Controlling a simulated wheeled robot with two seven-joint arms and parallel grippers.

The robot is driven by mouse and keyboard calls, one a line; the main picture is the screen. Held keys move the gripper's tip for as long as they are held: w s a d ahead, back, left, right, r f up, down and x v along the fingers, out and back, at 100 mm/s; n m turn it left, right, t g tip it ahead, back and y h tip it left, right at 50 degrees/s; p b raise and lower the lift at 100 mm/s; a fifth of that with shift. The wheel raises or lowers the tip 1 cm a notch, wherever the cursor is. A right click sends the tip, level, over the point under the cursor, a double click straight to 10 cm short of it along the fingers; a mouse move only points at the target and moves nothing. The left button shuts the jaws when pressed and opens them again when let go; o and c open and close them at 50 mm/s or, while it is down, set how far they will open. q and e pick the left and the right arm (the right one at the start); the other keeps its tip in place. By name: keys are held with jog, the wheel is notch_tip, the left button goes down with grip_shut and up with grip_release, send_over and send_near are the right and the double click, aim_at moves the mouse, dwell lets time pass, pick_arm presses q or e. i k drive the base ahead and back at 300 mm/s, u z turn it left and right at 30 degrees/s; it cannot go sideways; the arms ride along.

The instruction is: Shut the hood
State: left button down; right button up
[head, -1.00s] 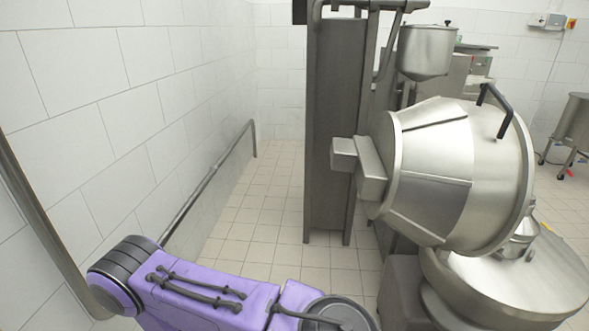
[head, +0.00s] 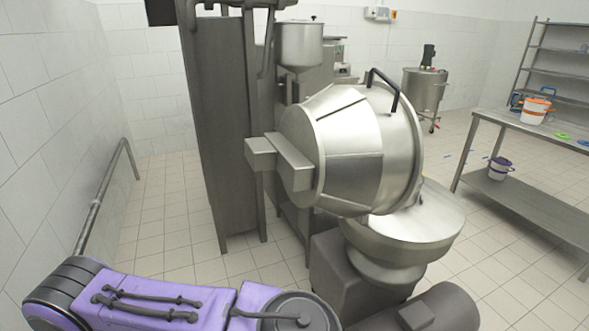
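The hood (head: 350,150) is a large steel drum-shaped cover with a black handle (head: 384,88) on its upper right. It is tilted up on its hinge block (head: 280,160) at the left, so it stands open. Below it is the round steel machine bowl (head: 410,232) on a grey base. My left arm, purple with black joints, crosses the lower left of the head view. Its gripper is out of the picture. My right gripper is not in view either.
A tall steel column (head: 222,130) stands left of the hood. A steel table (head: 530,135) with an orange-rimmed bucket (head: 535,109) is at the right, before a shelf rack (head: 560,60). A wall rail (head: 105,195) runs along the left. Tiled floor is open between machine and table.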

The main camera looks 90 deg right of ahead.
aim_at(347, 151)
jog(key=z, duration=2.65)
